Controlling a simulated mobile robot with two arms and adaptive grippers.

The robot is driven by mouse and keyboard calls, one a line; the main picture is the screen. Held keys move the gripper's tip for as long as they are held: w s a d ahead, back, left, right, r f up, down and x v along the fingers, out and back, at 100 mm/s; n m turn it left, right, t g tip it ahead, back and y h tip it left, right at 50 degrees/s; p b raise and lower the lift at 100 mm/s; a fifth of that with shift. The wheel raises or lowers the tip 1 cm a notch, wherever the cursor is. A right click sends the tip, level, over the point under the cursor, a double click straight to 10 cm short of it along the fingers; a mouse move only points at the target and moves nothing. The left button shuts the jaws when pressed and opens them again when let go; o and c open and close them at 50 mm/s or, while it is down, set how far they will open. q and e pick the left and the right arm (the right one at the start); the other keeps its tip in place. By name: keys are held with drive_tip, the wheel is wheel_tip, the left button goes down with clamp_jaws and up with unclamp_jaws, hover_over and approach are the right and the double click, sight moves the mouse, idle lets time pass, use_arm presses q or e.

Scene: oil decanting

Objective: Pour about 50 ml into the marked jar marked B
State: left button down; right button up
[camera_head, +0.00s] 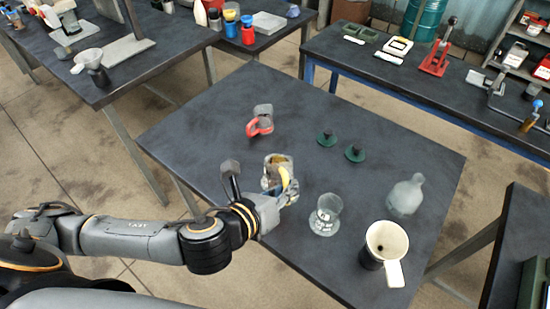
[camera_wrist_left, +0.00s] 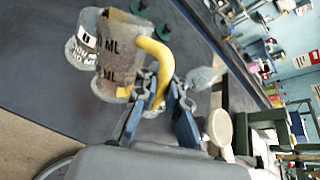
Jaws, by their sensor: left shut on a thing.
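My left gripper (camera_head: 287,192) is shut on the yellow handle of a clear measuring jug (camera_head: 272,172). The jug has black ML marks and some amber at its bottom in the left wrist view (camera_wrist_left: 118,55), where the gripper (camera_wrist_left: 163,88) grips the handle. I cannot tell whether it is raised off the table. A clear jar (camera_head: 325,217) with a white label stands right of the jug and apart from it. Its label (camera_wrist_left: 86,38) shows partly behind the jug in the wrist view; its letter is not clear. I see no oil in it. My right gripper is out of view.
A clear jug with a red handle (camera_head: 261,122) stands behind. Two dark green lids (camera_head: 355,153) lie at the back. The table's (camera_head: 215,130) left side is clear.

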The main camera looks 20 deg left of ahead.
sight(286, 172)
use_arm(q)
drive_tip(key=shift+w+a+r+n+g+p, duration=0.2)
drive_tip(key=shift+w+r+p, duration=0.1)
drive_tip(key=shift+r, duration=0.1)
drive_tip(key=shift+w+a+r+n+g+p, duration=0.1)
drive_tip(key=shift+w+r+g+p, duration=0.1)
drive_tip(key=shift+r+p, duration=0.15)
idle(0.6)
drive_tip(key=shift+w+a+r+n+g+h, duration=0.1)
drive_tip(key=shift+w+r+n+g+h, duration=0.1)
drive_tip(key=shift+r+g, duration=0.15)
drive_tip(key=shift+w+r+n+g+h, duration=0.1)
drive_tip(key=shift+r+n+g, duration=0.15)
drive_tip(key=shift+r, duration=0.15)
idle(0.4)
drive_tip(key=shift+r+p, duration=0.15)
drive_tip(key=shift+p, duration=0.15)
drive_tip(key=f, duration=0.1)
drive_tip(key=s+b, duration=0.1)
drive_tip(key=f+m+t, duration=0.1)
drive_tip(key=shift+s+d+f, duration=0.15)
drive_tip(key=shift+d+f, duration=0.15)
drive_tip(key=shift+d, duration=0.05)
drive_tip(key=shift+s+f+t+b, duration=0.15)
drive_tip(key=shift+t+b, duration=0.15)
drive_tip(key=shift+b, duration=0.05)
drive_tip(key=shift+r, duration=0.2)
